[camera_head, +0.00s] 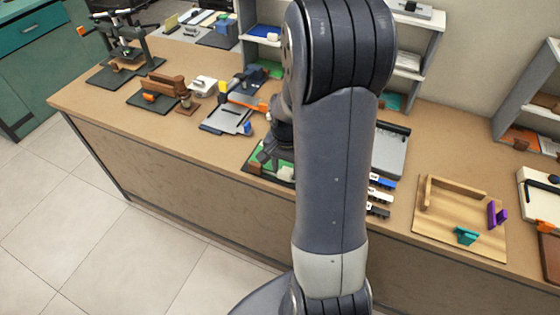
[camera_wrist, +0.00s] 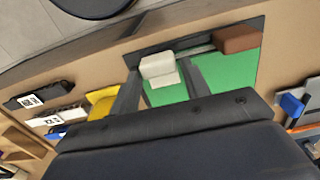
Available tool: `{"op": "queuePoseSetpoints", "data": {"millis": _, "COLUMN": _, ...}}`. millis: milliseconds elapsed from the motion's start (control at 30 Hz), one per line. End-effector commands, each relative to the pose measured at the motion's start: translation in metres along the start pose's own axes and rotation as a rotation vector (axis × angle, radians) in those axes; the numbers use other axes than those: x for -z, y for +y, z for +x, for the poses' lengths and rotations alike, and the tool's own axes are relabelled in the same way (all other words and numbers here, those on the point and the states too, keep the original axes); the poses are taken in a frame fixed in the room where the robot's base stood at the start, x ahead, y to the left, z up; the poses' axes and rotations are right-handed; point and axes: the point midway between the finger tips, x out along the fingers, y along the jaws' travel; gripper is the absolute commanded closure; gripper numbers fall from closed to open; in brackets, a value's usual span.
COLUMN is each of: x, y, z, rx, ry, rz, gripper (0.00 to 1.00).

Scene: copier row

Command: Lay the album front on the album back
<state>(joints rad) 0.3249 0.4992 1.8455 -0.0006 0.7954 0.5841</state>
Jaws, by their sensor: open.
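My gripper (camera_wrist: 161,66) is open in the wrist view, its two dark fingers reaching over a green panel (camera_wrist: 229,74) in a dark tray or frame (camera_wrist: 262,40). A white block (camera_wrist: 157,66) sits between the fingertips, with space beside it. A brown block (camera_wrist: 236,39) is at the panel's far corner. In the head view my gripper (camera_head: 268,153) hangs over the same spot near the counter's front edge; my arm hides much of it. The green panel (camera_head: 257,155) partly shows there. I cannot tell which piece is the album front and which the album back.
To the left on the counter (camera_head: 225,148) are a grey board with a yellow-and-orange tool (camera_head: 232,118) and a brown wooden fixture (camera_head: 165,86). To the right are a grey tray (camera_head: 391,150), small labelled blocks (camera_head: 381,196) and a wooden board (camera_head: 445,225). Shelves stand behind.

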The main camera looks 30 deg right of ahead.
Motion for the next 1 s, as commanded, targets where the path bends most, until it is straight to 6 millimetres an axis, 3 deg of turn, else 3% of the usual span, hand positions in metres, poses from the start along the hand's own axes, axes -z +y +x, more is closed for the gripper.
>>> {"op": "queuePoseSetpoints", "data": {"millis": 633, "x": 0.000, "y": 0.000, "z": -0.042, "rx": 0.000, "ry": 0.001, "rz": 0.000, "gripper": 0.55}}
{"op": "queuePoseSetpoints", "data": {"millis": 933, "x": 0.000, "y": 0.000, "z": -0.043, "rx": 0.000, "ry": 0.000, "rz": 0.000, "gripper": 0.55}}
{"op": "queuePoseSetpoints", "data": {"millis": 1000, "x": 0.000, "y": 0.000, "z": -0.043, "rx": 0.000, "ry": 0.000, "rz": 0.000, "gripper": 0.51}}
